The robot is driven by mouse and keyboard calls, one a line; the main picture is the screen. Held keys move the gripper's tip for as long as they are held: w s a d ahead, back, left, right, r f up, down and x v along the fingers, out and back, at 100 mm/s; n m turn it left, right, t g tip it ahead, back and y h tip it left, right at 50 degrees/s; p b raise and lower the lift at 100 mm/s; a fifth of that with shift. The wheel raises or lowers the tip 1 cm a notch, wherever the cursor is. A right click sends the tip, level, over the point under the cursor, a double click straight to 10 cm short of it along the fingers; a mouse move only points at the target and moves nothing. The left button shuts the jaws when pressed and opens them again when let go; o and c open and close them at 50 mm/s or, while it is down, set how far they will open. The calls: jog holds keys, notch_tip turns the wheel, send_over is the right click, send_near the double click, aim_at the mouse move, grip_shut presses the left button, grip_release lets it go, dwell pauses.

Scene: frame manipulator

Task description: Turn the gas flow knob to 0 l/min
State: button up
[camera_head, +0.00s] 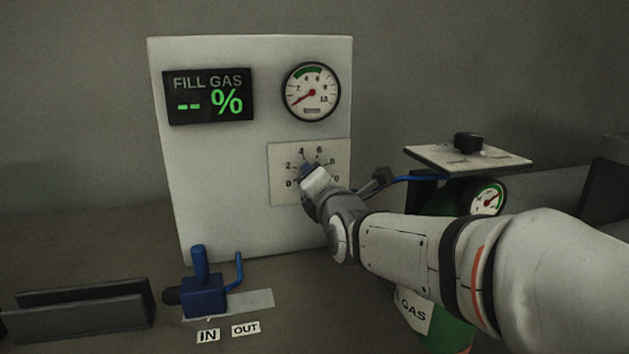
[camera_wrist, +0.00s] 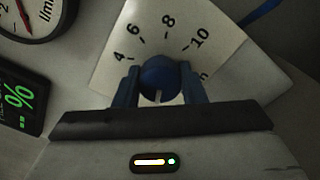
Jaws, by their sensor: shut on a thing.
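The gas flow knob (camera_wrist: 158,72) is round and blue, on a white scale plate (camera_wrist: 108,75). In the wrist view 4, 6, 8 and 10 show; the low end is hidden. A pale mark on the knob faces the bottom of the wrist picture. My gripper (camera_wrist: 160,84) is shut on the knob, one blue finger on each side. In the head view my gripper (camera_head: 309,172) covers most of the knob, and the plate (camera_head: 279,195) shows 0, 2, 4 and 6. The round gauge (camera_head: 320,77) above has its red needle toward the lower left.
The upright white panel (camera_head: 215,180) also bears a display (camera_head: 208,114) reading FILL GAS "-- %". A blue valve (camera_head: 205,297) stands by IN and OUT labels at the lower left. A green gas bottle (camera_head: 452,333) and blue hose (camera_head: 405,179) are at the right, partly behind my arm.

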jog(key=shift+f, duration=0.1)
jog(key=o, duration=1)
jog(key=v, duration=0.7)
jog(key=shift+s+p, duration=0.4)
jog(key=shift+d, duration=0.1)
